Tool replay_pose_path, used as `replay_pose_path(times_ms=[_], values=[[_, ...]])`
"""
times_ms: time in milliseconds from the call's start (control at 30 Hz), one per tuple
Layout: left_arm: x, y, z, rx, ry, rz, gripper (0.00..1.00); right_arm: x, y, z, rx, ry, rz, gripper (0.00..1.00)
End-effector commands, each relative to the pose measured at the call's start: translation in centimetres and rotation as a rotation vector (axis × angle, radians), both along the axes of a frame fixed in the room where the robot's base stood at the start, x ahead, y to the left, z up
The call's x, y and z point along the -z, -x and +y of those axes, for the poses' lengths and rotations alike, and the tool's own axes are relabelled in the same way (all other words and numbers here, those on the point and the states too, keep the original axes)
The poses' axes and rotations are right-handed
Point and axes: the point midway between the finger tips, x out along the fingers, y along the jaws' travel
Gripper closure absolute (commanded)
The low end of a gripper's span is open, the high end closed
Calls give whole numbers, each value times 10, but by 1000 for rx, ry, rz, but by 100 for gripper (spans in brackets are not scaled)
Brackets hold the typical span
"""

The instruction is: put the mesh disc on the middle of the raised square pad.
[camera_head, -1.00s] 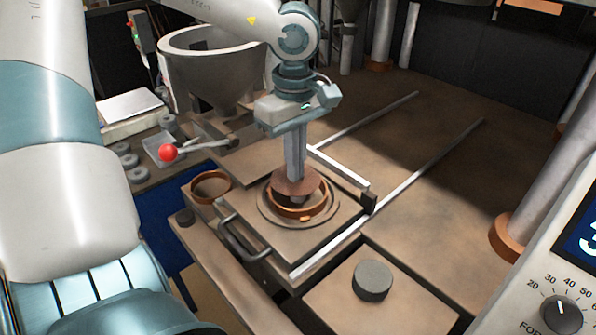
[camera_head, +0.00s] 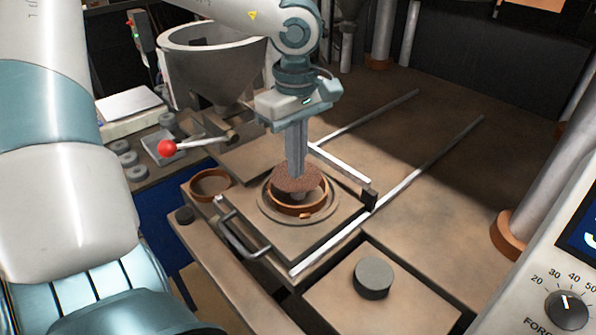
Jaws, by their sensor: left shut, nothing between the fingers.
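A reddish-brown speckled disc (camera_head: 297,179), which looks like the mesh disc, sits over an orange ring (camera_head: 297,210) in the head view. A small pale part (camera_head: 297,195) shows beneath the disc inside the ring. The ring stands on a round plate on the square plate with a handle (camera_head: 300,246), which looks like the raised square pad. My left gripper (camera_head: 297,164) points straight down, shut and empty, with its tips at the disc's top. Whether the tips touch the disc I cannot tell. My right gripper is not in view.
A second orange ring (camera_head: 210,185) lies left of the plate. A red-knobbed lever (camera_head: 167,148) and a large hopper (camera_head: 213,65) stand behind. A grey cylinder (camera_head: 373,277) stands at front right. Metal rails (camera_head: 430,165) run along the bench, with free room to the right.

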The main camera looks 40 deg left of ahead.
Motion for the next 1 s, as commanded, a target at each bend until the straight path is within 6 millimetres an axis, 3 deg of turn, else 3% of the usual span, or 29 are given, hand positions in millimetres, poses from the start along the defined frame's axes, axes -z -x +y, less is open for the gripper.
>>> replay_pose_path(times_ms=[1000], values=[[2,-2,0,-1,1,1,100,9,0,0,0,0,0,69]])
